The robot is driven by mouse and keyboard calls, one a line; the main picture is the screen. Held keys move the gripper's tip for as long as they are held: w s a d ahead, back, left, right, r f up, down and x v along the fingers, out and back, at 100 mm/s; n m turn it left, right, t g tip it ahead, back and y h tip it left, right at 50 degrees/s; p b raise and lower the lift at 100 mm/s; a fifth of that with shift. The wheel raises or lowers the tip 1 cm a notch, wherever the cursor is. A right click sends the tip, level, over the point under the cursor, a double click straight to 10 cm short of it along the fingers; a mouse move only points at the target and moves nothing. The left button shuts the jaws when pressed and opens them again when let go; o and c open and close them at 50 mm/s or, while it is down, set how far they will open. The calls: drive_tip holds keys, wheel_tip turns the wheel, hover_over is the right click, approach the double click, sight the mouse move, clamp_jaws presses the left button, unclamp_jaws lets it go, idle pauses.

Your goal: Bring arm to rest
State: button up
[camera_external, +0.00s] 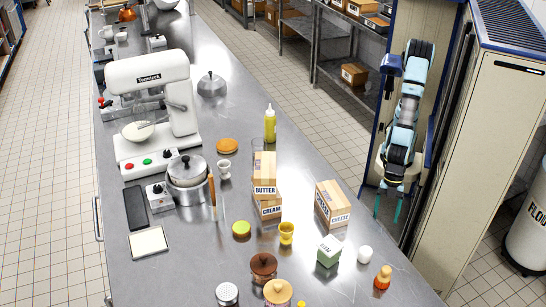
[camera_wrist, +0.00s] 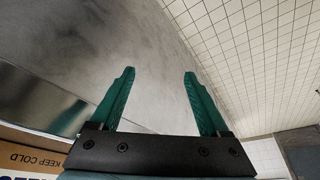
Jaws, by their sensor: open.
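My arm hangs at the right of the external view, beside the right edge of the steel counter, with my gripper (camera_external: 387,208) at its lower end. The two teal fingers point down and stand apart. In the wrist view my gripper (camera_wrist: 158,75) also shows its fingers wide apart, with nothing between them. The cheese box (camera_external: 331,204) stands on the counter a little left of my gripper, not touching it.
The counter (camera_external: 320,155) holds a stand mixer (camera_external: 155,100), a pot (camera_external: 187,172), butter (camera_external: 264,173) and cream (camera_external: 267,207) boxes, a green-and-white box (camera_external: 329,250) and a yellow bottle (camera_external: 269,124). A tall cream cabinet (camera_external: 500,110) stands right of my arm.

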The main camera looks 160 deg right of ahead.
drive_tip(key=s+d+f+m+g+b, duration=0.1)
drive_tip(key=s+d+f+m+g, duration=0.1)
drive_tip(key=s+d+f+g, duration=0.3)
wheel_tip(320, 180, up, 15)
drive_tip(key=s+a+t+p, duration=0.1)
drive_tip(key=t+p, duration=0.1)
drive_tip(key=p, duration=1.1)
drive_tip(key=shift+s+f+h, duration=0.2)
drive_tip(key=shift+s+h, duration=0.1)
drive_tip(key=shift+h, duration=0.1)
